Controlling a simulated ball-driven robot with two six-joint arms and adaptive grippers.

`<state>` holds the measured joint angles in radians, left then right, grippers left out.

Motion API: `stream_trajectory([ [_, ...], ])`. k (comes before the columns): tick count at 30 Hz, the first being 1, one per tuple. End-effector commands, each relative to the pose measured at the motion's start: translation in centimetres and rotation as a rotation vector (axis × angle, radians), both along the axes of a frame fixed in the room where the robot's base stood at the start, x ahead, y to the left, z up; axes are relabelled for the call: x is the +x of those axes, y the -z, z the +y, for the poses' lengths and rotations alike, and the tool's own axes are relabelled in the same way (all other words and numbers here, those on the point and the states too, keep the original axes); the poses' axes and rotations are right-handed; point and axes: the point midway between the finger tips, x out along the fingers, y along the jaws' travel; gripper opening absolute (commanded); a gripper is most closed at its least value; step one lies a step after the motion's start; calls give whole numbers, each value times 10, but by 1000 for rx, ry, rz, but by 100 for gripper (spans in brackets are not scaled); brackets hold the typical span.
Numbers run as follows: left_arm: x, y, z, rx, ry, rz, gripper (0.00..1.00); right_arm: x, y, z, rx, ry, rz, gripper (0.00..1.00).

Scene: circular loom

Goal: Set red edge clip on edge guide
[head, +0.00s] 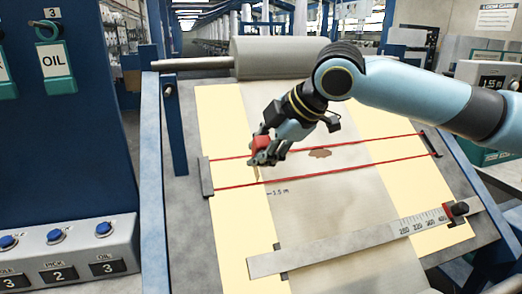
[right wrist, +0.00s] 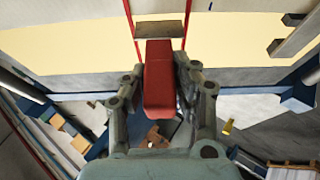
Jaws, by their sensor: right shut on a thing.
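The red clip (head: 260,143) is held in my right gripper (head: 266,154), above the left edge of the pale fabric strip. In the right wrist view, the red clip (right wrist: 159,85) lies between the two fingers of the right gripper (right wrist: 161,75), with a grey-brown plate (right wrist: 160,29) at its far end. A thin pale tip (head: 257,173) shows below the gripper; I cannot tell whether it touches the surface. No part is clearly labelled as the edge guide. A metal scale bar (head: 330,255) crosses the fabric near the front. My left gripper is not in view.
Two red lines (head: 370,169) cross the board between dark end bars (head: 206,177). A brown stain (head: 320,153) marks the fabric (head: 345,205). A red-and-black slider (head: 455,209) sits at the scale's right end. A grey roll (head: 275,58) lies behind; a button panel (head: 70,255) stands left.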

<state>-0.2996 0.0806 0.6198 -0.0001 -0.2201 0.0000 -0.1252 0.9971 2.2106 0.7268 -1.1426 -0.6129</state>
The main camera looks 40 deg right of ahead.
Motion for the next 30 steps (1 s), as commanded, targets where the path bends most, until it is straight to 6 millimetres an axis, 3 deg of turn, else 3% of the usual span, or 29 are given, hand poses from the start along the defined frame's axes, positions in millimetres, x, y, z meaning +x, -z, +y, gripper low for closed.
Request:
stream_trajectory([
  [15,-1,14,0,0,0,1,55,8,13,-4,1,-1,0,0],
  [30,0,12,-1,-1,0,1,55,8,12,-4,2,2,1,0],
])
